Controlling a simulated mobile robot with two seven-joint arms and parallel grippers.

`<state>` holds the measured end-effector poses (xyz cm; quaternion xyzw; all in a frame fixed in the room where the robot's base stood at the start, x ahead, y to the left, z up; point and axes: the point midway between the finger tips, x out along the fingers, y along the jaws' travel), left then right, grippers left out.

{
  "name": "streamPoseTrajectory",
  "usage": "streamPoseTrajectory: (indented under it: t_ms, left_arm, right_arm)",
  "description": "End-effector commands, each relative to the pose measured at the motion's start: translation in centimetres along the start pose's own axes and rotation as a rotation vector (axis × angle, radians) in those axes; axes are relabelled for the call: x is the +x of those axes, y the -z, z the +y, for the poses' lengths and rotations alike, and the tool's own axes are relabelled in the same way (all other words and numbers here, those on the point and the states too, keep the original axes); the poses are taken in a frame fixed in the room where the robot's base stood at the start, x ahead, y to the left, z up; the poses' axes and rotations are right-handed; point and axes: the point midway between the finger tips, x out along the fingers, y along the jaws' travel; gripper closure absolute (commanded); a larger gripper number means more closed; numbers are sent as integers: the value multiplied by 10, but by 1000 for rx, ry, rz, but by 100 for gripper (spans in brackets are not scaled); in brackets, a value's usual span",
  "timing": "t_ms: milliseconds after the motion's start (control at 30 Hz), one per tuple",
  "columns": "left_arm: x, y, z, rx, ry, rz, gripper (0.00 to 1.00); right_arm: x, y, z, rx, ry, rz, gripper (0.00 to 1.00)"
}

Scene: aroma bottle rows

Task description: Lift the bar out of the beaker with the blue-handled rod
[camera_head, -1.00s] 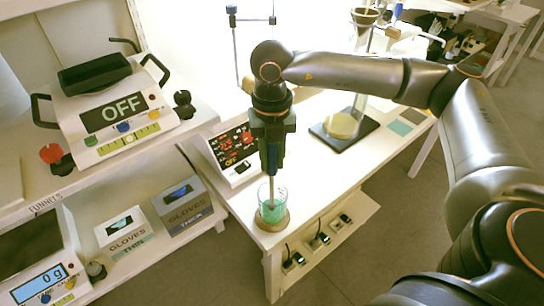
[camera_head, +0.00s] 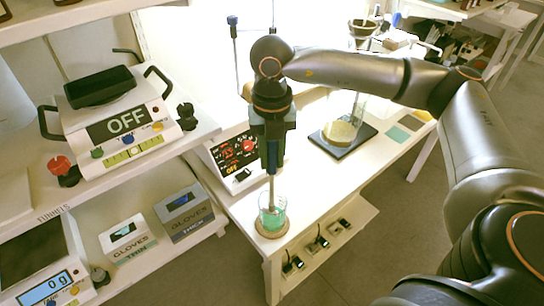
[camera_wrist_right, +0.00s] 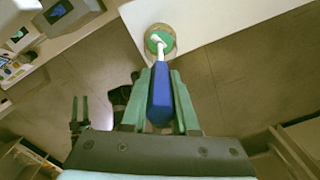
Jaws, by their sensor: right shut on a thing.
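My right gripper (camera_head: 271,168) points straight down and is shut on the blue-handled rod, whose blue handle (camera_wrist_right: 160,95) shows between the fingers in the wrist view. The rod's pale shaft (camera_head: 271,188) reaches down into the mouth of the glass beaker (camera_head: 272,222). The beaker holds green liquid and stands on a round tan base at the table's front corner. In the wrist view, a small white piece (camera_wrist_right: 155,38) shows at the rod's lower end, over the green; it may be the bar, but I cannot tell whether it clings to the tip.
A control panel reading OFF (camera_head: 236,155) stands on the table (camera_head: 310,185) just behind the beaker. A black stand with a tall glass vessel (camera_head: 341,133) is farther back.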

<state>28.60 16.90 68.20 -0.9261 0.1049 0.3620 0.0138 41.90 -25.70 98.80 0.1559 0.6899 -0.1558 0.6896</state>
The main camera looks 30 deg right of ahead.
Motion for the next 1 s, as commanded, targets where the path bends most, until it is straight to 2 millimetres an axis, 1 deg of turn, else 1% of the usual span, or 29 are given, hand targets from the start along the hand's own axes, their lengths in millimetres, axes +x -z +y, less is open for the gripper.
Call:
streamPoseTrajectory:
  t_ms: [33,1000]
  left_arm:
    - [-2,3,0,0,0,0,50]
    - [-24,26,3,-3,0,-1,50]
  right_arm:
    - [-5,0,0,0,-1,0,100]
    - [-54,0,0,0,-1,-1,100]
